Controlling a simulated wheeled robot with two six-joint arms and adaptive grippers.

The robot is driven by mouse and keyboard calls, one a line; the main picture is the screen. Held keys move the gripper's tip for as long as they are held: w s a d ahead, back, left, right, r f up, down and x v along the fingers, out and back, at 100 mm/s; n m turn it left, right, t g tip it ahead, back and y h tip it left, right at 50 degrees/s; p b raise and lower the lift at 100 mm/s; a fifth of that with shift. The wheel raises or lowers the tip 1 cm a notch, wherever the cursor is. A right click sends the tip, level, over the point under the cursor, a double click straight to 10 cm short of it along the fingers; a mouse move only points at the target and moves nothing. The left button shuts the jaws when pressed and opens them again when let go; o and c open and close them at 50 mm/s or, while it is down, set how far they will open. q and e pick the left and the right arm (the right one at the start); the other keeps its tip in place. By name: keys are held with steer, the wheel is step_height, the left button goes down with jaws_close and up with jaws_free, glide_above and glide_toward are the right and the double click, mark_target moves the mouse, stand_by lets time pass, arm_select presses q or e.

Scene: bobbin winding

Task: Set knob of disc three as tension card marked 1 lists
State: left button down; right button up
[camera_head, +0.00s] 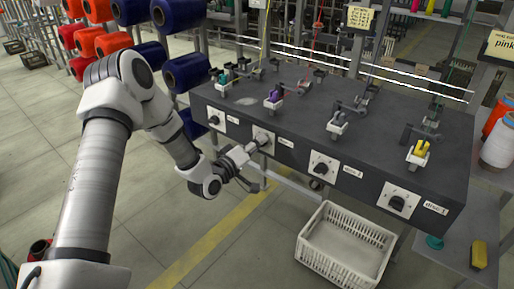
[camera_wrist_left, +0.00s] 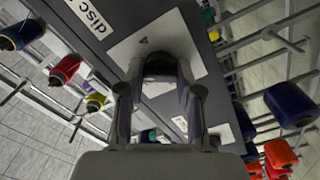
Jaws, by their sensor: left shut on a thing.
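The dark machine box (camera_head: 430,165) has a row of black knobs on white plates along its front. My left gripper (camera_head: 262,141) is at the second plate from the left; the label beside it (camera_head: 286,142) is too small to read. In the left wrist view, its fingers (camera_wrist_left: 160,98) are shut on the black knob (camera_wrist_left: 160,66), on either side of it. The white plate (camera_wrist_left: 135,48) shows around the knob, with a label (camera_wrist_left: 88,16) reading "disc", its number cut off. A yellow card (camera_head: 360,17) hangs at the back, its writing unreadable. My right gripper is out of view.
A white crate (camera_head: 318,262) stands on the floor below the right knobs. Coloured spools (camera_head: 186,72) fill the rack behind my left arm. Thread fittings stand on the box top.

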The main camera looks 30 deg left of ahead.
arm_select(q)
steer(key=shift+n, duration=0.4)
steer(key=c, duration=0.8)
jaws_free()
steer(key=shift+o, duration=0.2)
steer(key=s+a, duration=0.1)
steer(key=s, duration=1.1)
steer(key=shift+f, duration=0.15)
